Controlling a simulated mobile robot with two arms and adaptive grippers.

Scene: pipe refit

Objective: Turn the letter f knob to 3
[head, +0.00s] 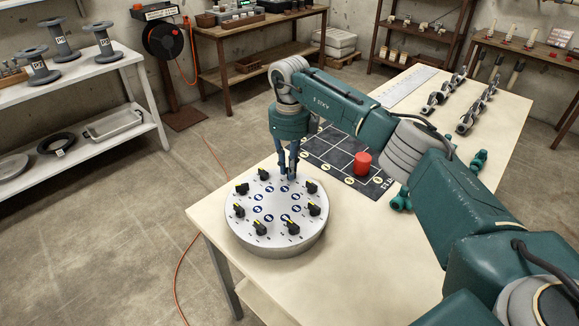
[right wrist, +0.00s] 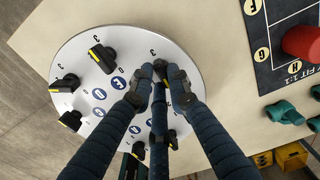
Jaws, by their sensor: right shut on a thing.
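A round pale dial plate (head: 277,240) sits on the near end of the table and bears a ring of black knobs with yellow pointer marks. My left gripper is out of view.
A dark lettered mat (head: 330,150) with a red cylinder (head: 363,163) lies behind the plate. Teal fittings (head: 479,160) and several metal pipe parts (head: 466,120) are farther right. The table front right of the plate is clear.

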